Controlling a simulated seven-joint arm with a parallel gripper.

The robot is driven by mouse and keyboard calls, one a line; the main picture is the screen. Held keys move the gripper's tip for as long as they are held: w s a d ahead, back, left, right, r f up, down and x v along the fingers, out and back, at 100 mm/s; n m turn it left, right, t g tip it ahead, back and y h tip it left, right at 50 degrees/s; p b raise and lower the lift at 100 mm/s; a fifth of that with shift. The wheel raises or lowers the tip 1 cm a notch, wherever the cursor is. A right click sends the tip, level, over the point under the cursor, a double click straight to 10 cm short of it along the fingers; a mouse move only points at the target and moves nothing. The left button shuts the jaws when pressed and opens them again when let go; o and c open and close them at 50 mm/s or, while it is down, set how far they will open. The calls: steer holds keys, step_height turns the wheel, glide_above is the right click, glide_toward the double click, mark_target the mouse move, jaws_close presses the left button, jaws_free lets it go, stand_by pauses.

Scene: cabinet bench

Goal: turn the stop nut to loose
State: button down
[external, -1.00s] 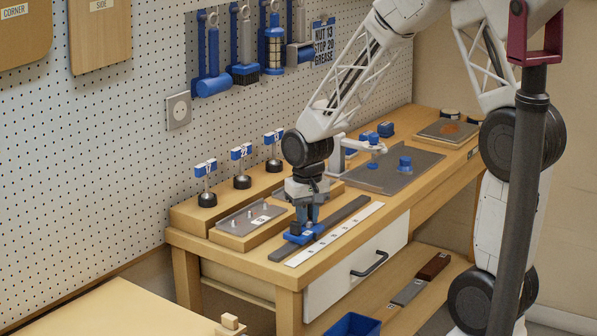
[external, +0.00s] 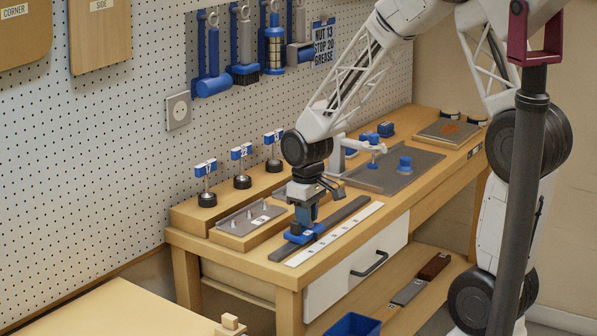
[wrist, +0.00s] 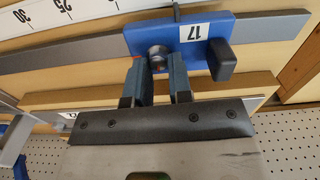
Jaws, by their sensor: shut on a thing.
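The blue stop block (external: 296,239), marked 17, sits on the dark grey rail (external: 347,210) near its front end. In the wrist view the block (wrist: 252,28) carries a round metal stop nut (wrist: 156,52) and a black knob (wrist: 222,60) to the right of the nut. My gripper (external: 303,228) points down over the block. In the wrist view its two blue-grey fingers (wrist: 158,64) sit on either side of the nut and are shut on it. The fingers partly hide the nut. In the external view the nut is hidden by my gripper.
A white number scale (external: 335,235) runs beside the rail. A grey pegged plate (external: 248,219) lies on the wall side, with several small flags on round bases (external: 242,181) behind it. A dark plate with blue parts (external: 388,176) lies farther along the bench.

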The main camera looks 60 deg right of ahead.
steer(key=shift+s+f, duration=0.1)
steer(key=c, duration=1.2)
jaws_free()
steer(key=shift+r, duration=3.95)
